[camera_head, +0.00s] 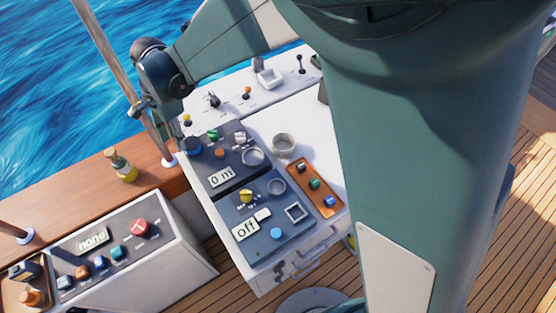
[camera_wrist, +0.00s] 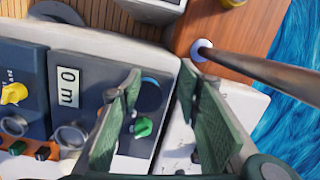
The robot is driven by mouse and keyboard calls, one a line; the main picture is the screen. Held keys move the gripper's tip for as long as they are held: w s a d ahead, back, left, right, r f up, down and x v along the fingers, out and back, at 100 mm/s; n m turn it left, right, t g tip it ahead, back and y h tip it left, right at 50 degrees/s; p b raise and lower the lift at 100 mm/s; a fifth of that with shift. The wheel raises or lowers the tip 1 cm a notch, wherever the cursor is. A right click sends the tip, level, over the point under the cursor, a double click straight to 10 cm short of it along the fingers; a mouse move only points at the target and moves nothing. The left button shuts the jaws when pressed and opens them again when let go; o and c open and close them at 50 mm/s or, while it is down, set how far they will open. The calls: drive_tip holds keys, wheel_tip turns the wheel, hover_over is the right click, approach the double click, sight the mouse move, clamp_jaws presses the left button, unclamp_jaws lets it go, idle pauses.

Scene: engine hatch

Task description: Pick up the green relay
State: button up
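A small green relay (camera_head: 315,184) sits in an orange tray (camera_head: 325,205), between a dark brown block (camera_head: 300,167) and a blue block (camera_head: 330,202). In the wrist view a small green block (camera_wrist: 17,148), apparently this relay, shows at the lower left edge beside the dark brown block (camera_wrist: 42,153). My gripper (camera_wrist: 160,72) is open, its two green fingers apart with nothing held between them. It is over the dark panel's far end, away from the tray. A green knob (camera_wrist: 143,127) on that panel shows between the fingers.
The dark panel (camera_head: 232,157) carries knobs, a "0 m" display and a round grey socket. A blue panel (camera_head: 262,245) reads "off". A grey cup (camera_head: 284,145) stands near the tray. A pole (camera_wrist: 260,68) and wooden ledge are close to my gripper. A bottle (camera_head: 123,166) stands on the ledge.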

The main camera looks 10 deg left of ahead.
drive_tip(key=shift+m, duration=0.4)
drive_tip(key=w+d, duration=0.1)
drive_tip(key=d, duration=0.3)
drive_tip(key=w+d, duration=0.1)
drive_tip(key=d, duration=0.4)
drive_tip(key=w+d+p, duration=0.1)
drive_tip(key=d, duration=0.3)
drive_tip(key=shift+w+d+r, duration=0.15)
drive_tip(key=shift+w+d, duration=0.05)
drive_tip(key=shift+w, duration=0.05)
drive_tip(key=shift+m+t+h, duration=0.3)
drive_tip(key=d, duration=1)
drive_tip(key=shift+w+d+p, duration=0.1)
drive_tip(key=shift+w+p, duration=0.15)
drive_tip(key=shift+p, duration=0.15)
drive_tip(key=s+d, duration=0.1)
drive_tip(key=d, duration=0.9)
drive_tip(key=m+p, duration=0.1)
drive_tip(key=p, duration=0.1)
hover_over(315, 182)
drive_tip(key=shift+w+f+h, duration=0.2)
drive_tip(key=shift+f+h, duration=0.1)
drive_tip(key=shift+f, duration=0.35)
drive_tip(key=shift+f, duration=0.1)
drive_tip(key=shift+f+b, duration=0.3)
drive_tip(key=shift+f, duration=0.9)
drive_tip(key=shift+f, duration=0.1)
drive_tip(key=shift+s+f+b, duration=0.1)
drive_tip(key=shift+f+b, duration=0.3)
drive_tip(key=shift+f, duration=2.1)
